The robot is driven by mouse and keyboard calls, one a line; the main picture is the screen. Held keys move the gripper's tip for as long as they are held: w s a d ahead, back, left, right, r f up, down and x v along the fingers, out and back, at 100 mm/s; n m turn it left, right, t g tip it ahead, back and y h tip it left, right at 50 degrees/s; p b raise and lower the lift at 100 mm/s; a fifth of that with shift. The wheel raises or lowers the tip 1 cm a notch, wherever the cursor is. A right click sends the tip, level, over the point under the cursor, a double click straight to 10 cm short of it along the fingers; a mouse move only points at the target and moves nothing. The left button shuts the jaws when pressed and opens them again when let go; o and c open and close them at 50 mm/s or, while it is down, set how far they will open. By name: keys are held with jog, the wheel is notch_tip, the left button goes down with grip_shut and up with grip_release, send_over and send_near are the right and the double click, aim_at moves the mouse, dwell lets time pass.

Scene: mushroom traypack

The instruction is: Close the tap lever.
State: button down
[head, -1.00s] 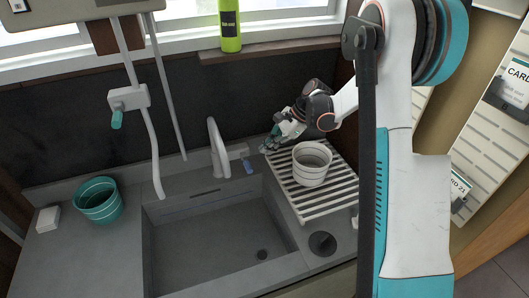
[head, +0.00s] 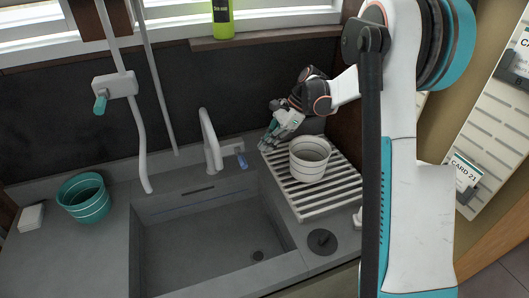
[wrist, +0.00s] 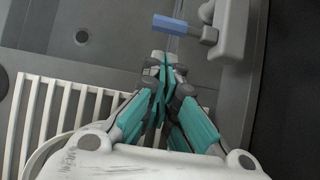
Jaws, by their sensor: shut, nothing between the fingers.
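The tap (head: 210,142) is a grey curved spout at the back edge of the sink. Its lever has a blue tip (head: 242,161) on the right side of the tap. In the wrist view the blue lever tip (wrist: 170,25) sticks out to the left of the tap body (wrist: 228,30). My gripper (head: 268,146) is to the right of the lever, above the back of the drying rack. It also shows in the wrist view (wrist: 167,65), with its teal fingers together and empty. A gap shows between the fingertips and the lever.
A white ribbed pot (head: 310,160) stands on the white slatted rack (head: 322,212), close to my gripper. The sink basin (head: 200,240) looks empty. A teal pot (head: 84,198) and a small white block (head: 31,217) are on the left counter. A green bottle (head: 222,18) stands on the sill.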

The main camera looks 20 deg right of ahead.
aim_at(241, 157)
jog(key=b+x, duration=0.2)
jog(key=x, duration=0.6)
jog(key=shift+f, duration=0.1)
jog(key=shift+a+r, duration=0.25)
jog(key=shift+r, duration=0.35)
